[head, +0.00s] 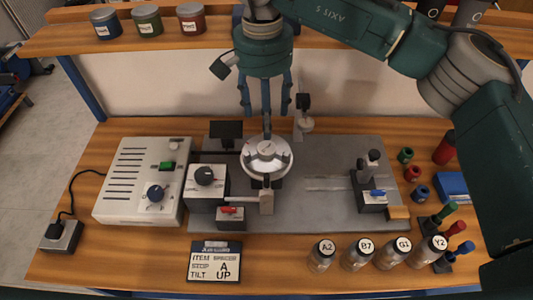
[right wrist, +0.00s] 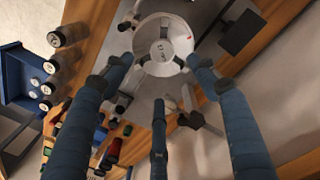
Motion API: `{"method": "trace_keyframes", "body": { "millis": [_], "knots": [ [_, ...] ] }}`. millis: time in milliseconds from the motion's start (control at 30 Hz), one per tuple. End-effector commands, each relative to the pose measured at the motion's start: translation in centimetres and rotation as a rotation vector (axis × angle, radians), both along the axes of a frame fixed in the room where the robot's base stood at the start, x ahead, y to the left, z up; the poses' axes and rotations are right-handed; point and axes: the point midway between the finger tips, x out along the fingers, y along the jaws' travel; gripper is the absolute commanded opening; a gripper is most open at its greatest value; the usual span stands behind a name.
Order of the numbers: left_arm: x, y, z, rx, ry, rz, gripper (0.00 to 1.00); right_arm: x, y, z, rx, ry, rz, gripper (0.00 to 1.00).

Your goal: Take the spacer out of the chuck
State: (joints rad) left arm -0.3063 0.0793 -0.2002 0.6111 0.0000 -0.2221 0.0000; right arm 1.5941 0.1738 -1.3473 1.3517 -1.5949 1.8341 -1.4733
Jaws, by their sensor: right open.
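The round silver chuck (head: 268,168) stands at the middle of the grey machine plate. A pale grey round piece, apparently the spacer (head: 266,148), sits in its centre with a small dark mark on top. In the right wrist view the chuck (right wrist: 165,17) is a bright ring with the spacer (right wrist: 162,50) inside it. My right gripper (head: 266,112) is open above and behind the chuck, its fingers pointing down and apart from it. Nothing is between the fingers. How the chuck grips the spacer cannot be told. My left gripper is not in view.
A blue-switch post (head: 373,194) stands right. Labelled jars (head: 357,256) line the front. The shelf (head: 75,39) hangs behind.

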Motion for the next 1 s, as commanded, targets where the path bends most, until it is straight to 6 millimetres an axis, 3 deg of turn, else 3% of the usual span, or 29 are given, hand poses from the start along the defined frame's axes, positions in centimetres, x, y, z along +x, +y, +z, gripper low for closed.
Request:
{"method": "trace_keyframes", "body": {
  "millis": [233, 533, 667, 800, 1000],
  "knots": [
    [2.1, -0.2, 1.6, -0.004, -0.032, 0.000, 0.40, -0.1, -0.2, -3.5, -0.001, 0.004, -0.001, 0.59],
    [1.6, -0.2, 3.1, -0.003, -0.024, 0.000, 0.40, -0.2, 0.0, -6.1, -0.001, 0.005, 0.000, 0.59],
    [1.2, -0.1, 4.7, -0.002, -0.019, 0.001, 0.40, -0.2, 0.3, -8.1, -0.002, 0.005, 0.002, 0.59],
    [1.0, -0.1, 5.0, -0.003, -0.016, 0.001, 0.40, -0.1, 0.2, -9.9, 0.000, 0.002, 0.000, 0.59],
    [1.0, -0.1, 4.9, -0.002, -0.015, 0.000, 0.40, 0.0, 0.2, -10.4, 0.000, 0.001, 0.000, 0.59]
  ]
}}
